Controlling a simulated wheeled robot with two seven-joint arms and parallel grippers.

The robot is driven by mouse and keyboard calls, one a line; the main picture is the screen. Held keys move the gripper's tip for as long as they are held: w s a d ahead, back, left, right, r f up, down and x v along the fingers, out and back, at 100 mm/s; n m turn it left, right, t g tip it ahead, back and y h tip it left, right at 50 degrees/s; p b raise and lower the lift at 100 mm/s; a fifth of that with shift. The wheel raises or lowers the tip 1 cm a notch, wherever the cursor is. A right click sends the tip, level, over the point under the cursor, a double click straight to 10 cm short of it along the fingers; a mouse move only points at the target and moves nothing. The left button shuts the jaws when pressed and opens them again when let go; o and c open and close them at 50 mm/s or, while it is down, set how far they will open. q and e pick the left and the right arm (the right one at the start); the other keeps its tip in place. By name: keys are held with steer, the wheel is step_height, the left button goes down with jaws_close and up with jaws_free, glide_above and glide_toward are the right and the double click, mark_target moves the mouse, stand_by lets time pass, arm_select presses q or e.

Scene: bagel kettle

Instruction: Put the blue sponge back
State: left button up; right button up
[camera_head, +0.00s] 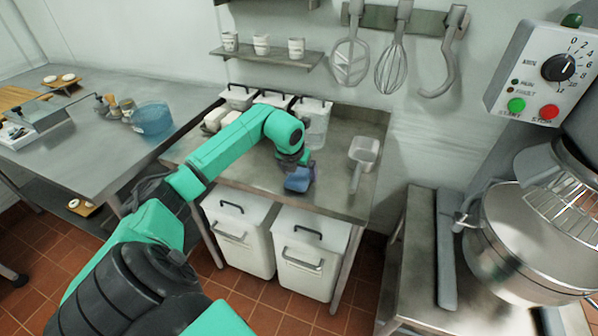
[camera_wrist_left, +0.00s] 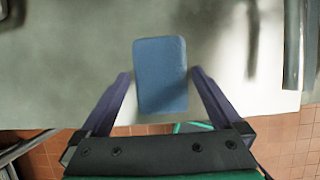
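The blue sponge (camera_head: 298,183) is at the front part of the steel table (camera_head: 345,195), below my left gripper (camera_head: 299,170). In the left wrist view the sponge (camera_wrist_left: 161,80) is a rounded blue block lying between the two dark fingers of the left gripper (camera_wrist_left: 160,74). The fingers are spread, with a visible gap on each side of the sponge. I cannot tell how far the fingertips are above the tabletop. My right gripper is in neither view.
A metal scoop (camera_head: 362,155) lies right of the sponge. Lidded white bins (camera_head: 312,120) stand at the table's back. A mixer with a steel bowl (camera_head: 530,240) is at the right. A blue tub (camera_head: 152,118) sits on the left counter (camera_head: 70,155).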

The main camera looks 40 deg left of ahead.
arm_select(q)
steer(key=shift+r, duration=0.1)
steer(key=shift+r, duration=0.3)
steer(key=b+v, duration=0.1)
steer(key=v, duration=1)
steer(key=shift+r+b, duration=0.25)
steer(key=shift+b, duration=0.15)
steer(key=shift+s+d, duration=0.1)
steer(key=shift+d, duration=0.1)
